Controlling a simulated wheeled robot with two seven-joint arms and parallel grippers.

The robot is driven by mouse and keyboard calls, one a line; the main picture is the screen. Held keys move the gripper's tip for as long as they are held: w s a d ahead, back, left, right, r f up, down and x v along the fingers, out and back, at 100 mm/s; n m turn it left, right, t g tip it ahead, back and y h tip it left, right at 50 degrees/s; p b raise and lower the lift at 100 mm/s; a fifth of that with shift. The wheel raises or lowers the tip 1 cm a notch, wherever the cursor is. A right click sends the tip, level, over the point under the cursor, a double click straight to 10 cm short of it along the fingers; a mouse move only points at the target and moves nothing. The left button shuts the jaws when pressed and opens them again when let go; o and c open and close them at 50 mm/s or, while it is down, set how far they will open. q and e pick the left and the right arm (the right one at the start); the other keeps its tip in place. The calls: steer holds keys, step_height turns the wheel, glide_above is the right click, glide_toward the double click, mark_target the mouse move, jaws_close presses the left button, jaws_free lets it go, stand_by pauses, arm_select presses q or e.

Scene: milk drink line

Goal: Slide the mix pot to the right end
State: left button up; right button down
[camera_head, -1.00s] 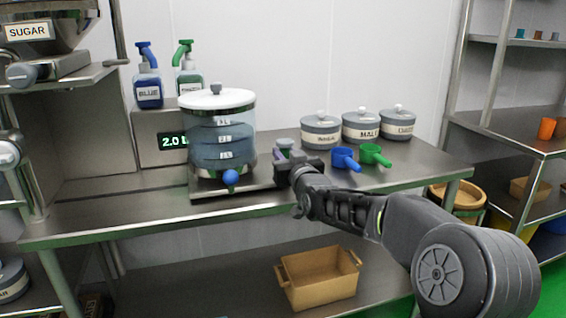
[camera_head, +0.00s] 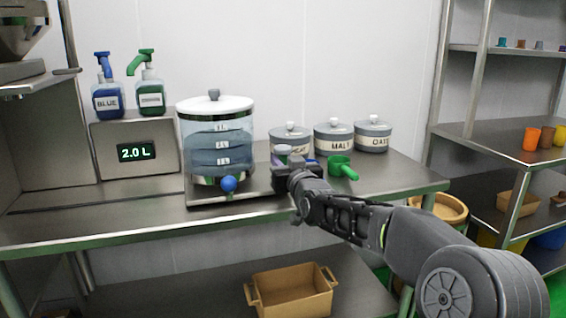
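The mix pot (camera_head: 208,130) is a clear vessel with a white lid, level marks, bluish-grey liquid and a blue tap knob at its front. It stands upright on a flat metal sled (camera_head: 240,197) on the steel bench (camera_head: 130,225). A post-like handle (camera_head: 283,150) with a round grey top and purple side rises at the sled's right end. My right gripper (camera_head: 284,176) is at this handle, right of the pot, and appears closed around it; the arm hides part of the fingers. My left gripper is not in view.
Grey lidded canisters (camera_head: 334,138) line the bench's back right. A green scoop (camera_head: 342,168) lies before them; a blue scoop is mostly hidden behind my gripper. Bench right of my gripper is clear at the front.

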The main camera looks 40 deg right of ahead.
steer(key=c, duration=1.2)
jaws_free()
steer(key=shift+s+d, duration=0.1)
steer(key=shift+d, duration=0.15)
steer(key=shift+s, duration=0.1)
steer(key=v, duration=0.7)
steer(key=shift+s+a, duration=0.15)
steer(key=shift+s, duration=0.15)
